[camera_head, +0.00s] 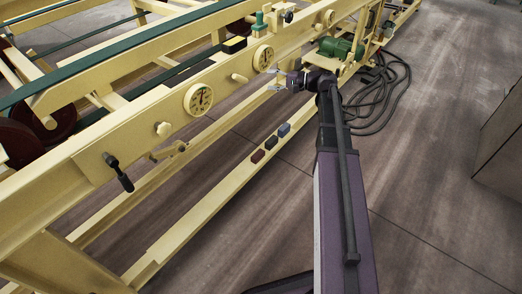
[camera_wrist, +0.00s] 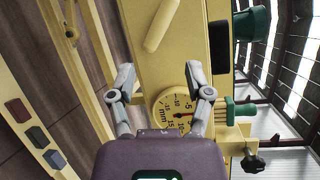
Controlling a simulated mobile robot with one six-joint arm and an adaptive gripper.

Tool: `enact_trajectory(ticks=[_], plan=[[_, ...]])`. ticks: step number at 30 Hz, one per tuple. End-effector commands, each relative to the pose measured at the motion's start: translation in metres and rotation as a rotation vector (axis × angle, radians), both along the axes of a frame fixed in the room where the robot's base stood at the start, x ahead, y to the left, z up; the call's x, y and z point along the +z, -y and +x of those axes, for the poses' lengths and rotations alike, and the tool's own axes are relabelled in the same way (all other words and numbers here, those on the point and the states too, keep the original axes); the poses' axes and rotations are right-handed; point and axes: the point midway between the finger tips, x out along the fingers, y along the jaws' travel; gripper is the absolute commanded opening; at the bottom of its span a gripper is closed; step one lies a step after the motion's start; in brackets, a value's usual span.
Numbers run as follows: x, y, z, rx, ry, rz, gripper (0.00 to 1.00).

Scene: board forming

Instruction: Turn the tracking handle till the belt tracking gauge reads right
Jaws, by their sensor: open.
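My gripper (camera_head: 278,79) is open and empty beside the cream machine frame. In the wrist view its fingers (camera_wrist: 160,74) are spread apart, with a round cream gauge (camera_wrist: 177,106) marked in mm between and beyond them. The gauge's needle is too small to read surely. This looks like the dial (camera_head: 263,58) nearest my gripper in the head view. A cream peg-like handle (camera_wrist: 163,25) sits on the same rail, ahead of the fingertips and apart from them; it also shows in the head view (camera_head: 240,78). No label shows which handle is the tracking one.
Another dial (camera_head: 198,99), a cream knob (camera_head: 163,129) and a black-gripped crank (camera_head: 118,172) are along the rail to the left. A green clamp (camera_wrist: 242,108) and black knob (camera_wrist: 253,162) are close by my gripper. Green motor (camera_head: 336,47) and cables lie beyond.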

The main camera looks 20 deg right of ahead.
Motion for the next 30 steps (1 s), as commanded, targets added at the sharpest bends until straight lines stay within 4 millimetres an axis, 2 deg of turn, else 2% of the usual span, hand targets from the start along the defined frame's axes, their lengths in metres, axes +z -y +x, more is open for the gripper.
enact_trajectory(ticks=[5,14,30], plan=[[0.003,0.016,-0.010,-0.001,-0.001,-0.002,0.65],[-0.014,-0.016,-0.024,0.049,-0.033,-0.122,0.65],[-0.050,-0.069,-0.065,0.167,-0.096,-0.409,0.65]])
